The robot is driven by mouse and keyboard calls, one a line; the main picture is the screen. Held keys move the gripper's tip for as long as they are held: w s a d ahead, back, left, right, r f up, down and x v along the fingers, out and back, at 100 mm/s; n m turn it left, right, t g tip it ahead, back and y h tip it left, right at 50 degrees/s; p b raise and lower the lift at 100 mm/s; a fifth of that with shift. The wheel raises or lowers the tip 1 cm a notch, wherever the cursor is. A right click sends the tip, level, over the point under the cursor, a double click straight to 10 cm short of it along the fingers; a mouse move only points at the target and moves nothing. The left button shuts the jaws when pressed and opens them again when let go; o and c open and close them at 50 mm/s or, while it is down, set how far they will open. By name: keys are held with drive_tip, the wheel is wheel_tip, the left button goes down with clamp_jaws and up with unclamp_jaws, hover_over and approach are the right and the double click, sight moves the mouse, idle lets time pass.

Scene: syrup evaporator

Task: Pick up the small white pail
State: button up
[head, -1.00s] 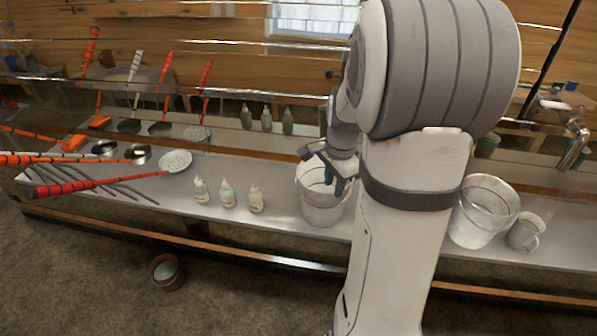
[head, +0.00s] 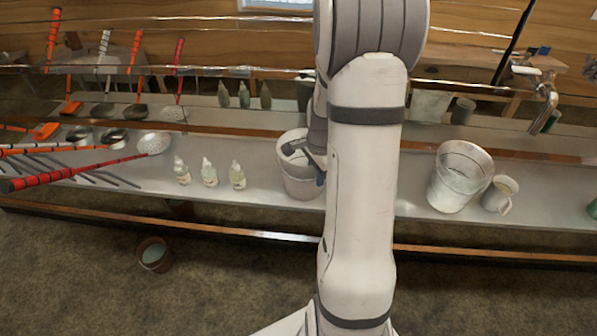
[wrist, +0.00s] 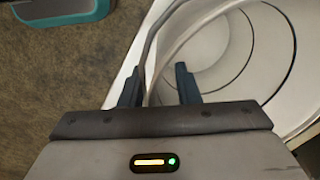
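The small white pail (head: 297,178) stands upright on the metal shelf in the head view, partly hidden behind my arm. In the wrist view its round white inside (wrist: 235,55) fills the upper right. My gripper (head: 316,172) is at the right side of the pail's rim. In the wrist view the two dark fingertips of my gripper (wrist: 158,82) stand apart. A pale curved edge of the pail, its rim or handle, passes between them. I cannot see both fingers pressing on it.
Three small bottles (head: 209,173) stand left of the pail. A larger pail (head: 455,180) and a mug (head: 497,196) stand to the right on the shelf (head: 410,208). Ladles and long-handled tools (head: 70,172) lie at the left. A brown pot (head: 154,257) is on the floor.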

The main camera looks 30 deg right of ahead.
drive_tip(key=shift+c, duration=0.3)
clamp_jaws()
idle(1.0)
